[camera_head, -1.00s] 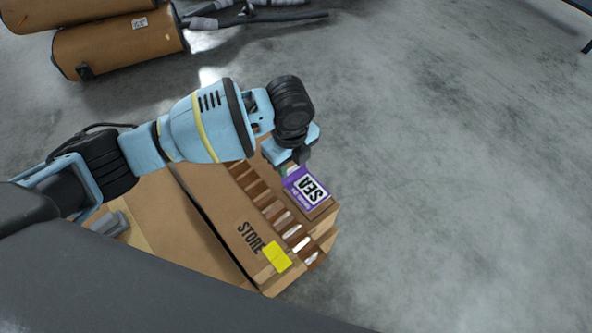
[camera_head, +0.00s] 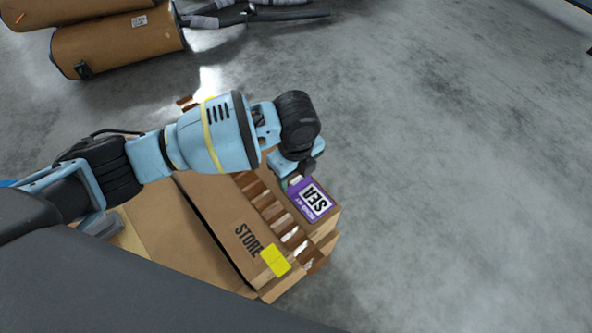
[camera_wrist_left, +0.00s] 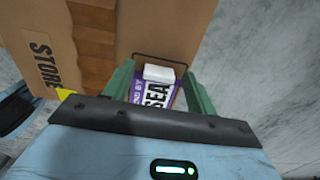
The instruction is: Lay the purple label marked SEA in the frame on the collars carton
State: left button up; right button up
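The purple SEA label (camera_head: 312,200) is at the right end of the carton top, printed side up. In the left wrist view the label (camera_wrist_left: 150,95) has a white grip block (camera_wrist_left: 159,74) on it. A thin black frame outline (camera_wrist_left: 160,57) shows on the carton just beyond the label's far edge. The label appears to lie within the outline; its near part is hidden by my wrist. My left gripper (camera_wrist_left: 160,80) is over the label, its green fingers either side of the white block with small gaps.
The brown carton (camera_head: 225,215) marked STORE has a row of slots beside the label and a yellow sticker (camera_head: 275,261). Large brown mufflers (camera_head: 115,42) and dark pipes (camera_head: 250,16) lie at the back left. The grey floor to the right is clear.

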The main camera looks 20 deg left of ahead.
pick_arm(q)
jog(key=shift+r, duration=0.1)
notch_tip(320, 180, up, 12)
jog(key=p, duration=0.4)
jog(key=shift+r, duration=0.1)
dwell(0.4)
